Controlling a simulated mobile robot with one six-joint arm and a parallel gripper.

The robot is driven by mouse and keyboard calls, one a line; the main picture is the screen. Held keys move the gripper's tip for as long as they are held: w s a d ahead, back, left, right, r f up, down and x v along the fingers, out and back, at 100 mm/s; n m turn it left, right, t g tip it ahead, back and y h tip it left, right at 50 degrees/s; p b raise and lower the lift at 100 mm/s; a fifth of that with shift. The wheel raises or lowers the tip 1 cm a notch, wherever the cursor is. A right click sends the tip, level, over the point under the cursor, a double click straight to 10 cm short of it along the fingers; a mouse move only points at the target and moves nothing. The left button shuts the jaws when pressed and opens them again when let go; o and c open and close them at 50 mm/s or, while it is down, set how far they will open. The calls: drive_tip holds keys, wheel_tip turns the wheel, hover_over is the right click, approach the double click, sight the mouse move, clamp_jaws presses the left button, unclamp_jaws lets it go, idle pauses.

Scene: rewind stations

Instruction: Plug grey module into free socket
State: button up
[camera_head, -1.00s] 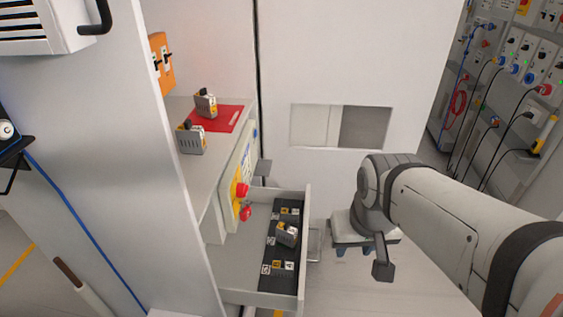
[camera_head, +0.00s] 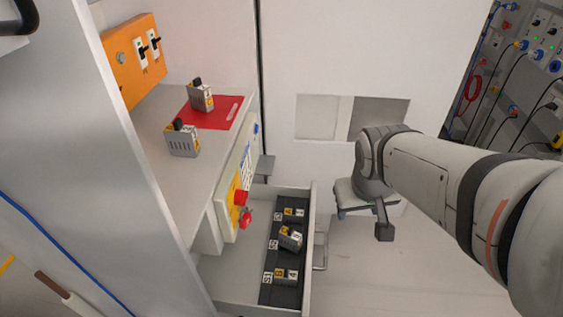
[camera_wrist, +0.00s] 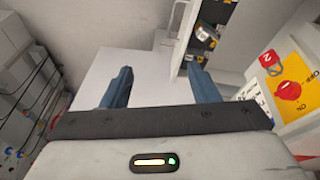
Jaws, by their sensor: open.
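One grey module (camera_head: 184,142) with a dark knob stands on the grey counter at its front. Another grey module (camera_head: 200,97) stands on a red mat (camera_head: 229,107) behind it. A third grey module (camera_head: 290,239) sits tilted in the dark socket strip (camera_head: 266,293) inside the open drawer. Sockets with yellow and white labels show in front of and behind it. In the wrist view, my gripper (camera_wrist: 160,86) is open and empty, with blue fingers apart. The drawer with the strip (camera_wrist: 204,38) lies beyond its right finger. The head view shows my arm right of the drawer.
The open drawer (camera_head: 309,262) juts out below the counter (camera_head: 168,182). An orange switch box (camera_head: 133,60) is at the back left. Cabled racks (camera_head: 535,85) stand at far right. The floor right of the drawer is clear.

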drive_tip(key=w+d+f+n+t+h+b, duration=0.1)
drive_tip(key=w+d+f+n+t, duration=0.15)
drive_tip(key=w+f, duration=0.35)
drive_tip(key=n+y+b, duration=0.3)
drive_tip(key=n+y, duration=0.5)
drive_tip(key=y, duration=0.1)
approach(292, 229)
drive_tip(key=shift+g, duration=0.35)
drive_tip(key=x, duration=0.3)
drive_tip(key=d+x, duration=0.1)
drive_tip(key=x, duration=0.1)
drive_tip(key=shift+w+f, duration=0.15)
drive_tip(key=shift+w, duration=0.15)
drive_tip(key=shift+y, duration=0.3)
drive_tip(key=b+x, duration=0.1)
drive_tip(key=x, duration=0.3)
drive_tip(key=b+x, duration=0.1)
drive_tip(key=x, duration=0.2)
drive_tip(key=shift+a+f, duration=0.1)
drive_tip(key=shift+a, duration=0.45)
drive_tip(key=shift+c, duration=0.2)
clamp_jaws()
